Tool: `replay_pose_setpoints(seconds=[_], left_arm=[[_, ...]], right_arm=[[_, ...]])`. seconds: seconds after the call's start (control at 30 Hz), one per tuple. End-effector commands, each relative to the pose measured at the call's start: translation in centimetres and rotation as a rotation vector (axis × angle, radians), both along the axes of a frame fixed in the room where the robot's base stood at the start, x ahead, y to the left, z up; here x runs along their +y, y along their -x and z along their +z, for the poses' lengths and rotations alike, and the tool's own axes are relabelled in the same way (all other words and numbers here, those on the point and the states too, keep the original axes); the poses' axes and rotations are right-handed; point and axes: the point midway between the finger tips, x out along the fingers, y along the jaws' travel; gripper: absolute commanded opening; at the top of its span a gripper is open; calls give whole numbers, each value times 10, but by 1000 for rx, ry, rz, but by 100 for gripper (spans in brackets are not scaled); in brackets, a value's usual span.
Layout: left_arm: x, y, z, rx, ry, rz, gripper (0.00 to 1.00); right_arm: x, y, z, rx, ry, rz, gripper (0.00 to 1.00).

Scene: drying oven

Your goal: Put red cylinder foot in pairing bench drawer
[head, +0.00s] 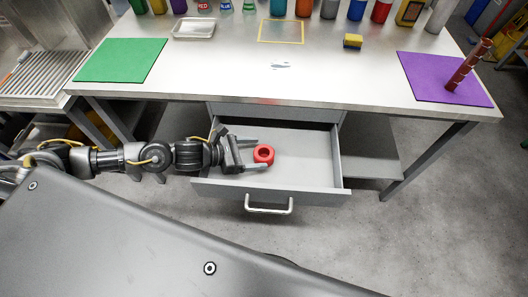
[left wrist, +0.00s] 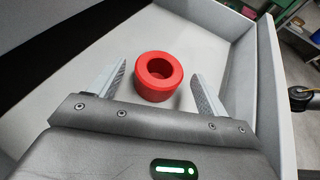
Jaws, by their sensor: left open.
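The red cylinder foot (head: 264,154) is a short red ring with a round hole, inside the open drawer (head: 310,165) of the bench. In the left wrist view the red cylinder foot (left wrist: 159,76) stands upright with its hole facing up, just ahead of and between the finger lines. My left gripper (head: 262,154) is open over the drawer, its fingers on either side of the foot. In the left wrist view the left gripper (left wrist: 158,78) shows gaps between both fingers and the foot. My right gripper is not in view.
The bench top (head: 230,70) above carries a green mat (head: 121,60), a purple mat (head: 440,80) with a dark red rod, a white tray (head: 194,28), a yellow sponge (head: 353,41) and several bottles at the back. The drawer's front handle (head: 269,207) faces me. The rest of the drawer floor looks empty.

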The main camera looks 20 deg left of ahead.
Motion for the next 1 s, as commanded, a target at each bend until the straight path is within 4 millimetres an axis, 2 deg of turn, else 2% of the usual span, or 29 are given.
replay_pose_setpoints(seconds=[0.1,0.27,0.83,0.9,1.0], left_arm=[[14,10,6,1,-2,0,77],[23,17,11,1,0,0,77],[24,18,13,0,0,0,77],[24,18,16,0,0,0,77],[24,18,29,0,0,0,77]], right_arm=[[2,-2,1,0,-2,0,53],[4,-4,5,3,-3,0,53],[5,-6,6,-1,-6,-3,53],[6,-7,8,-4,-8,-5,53],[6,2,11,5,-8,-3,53]])
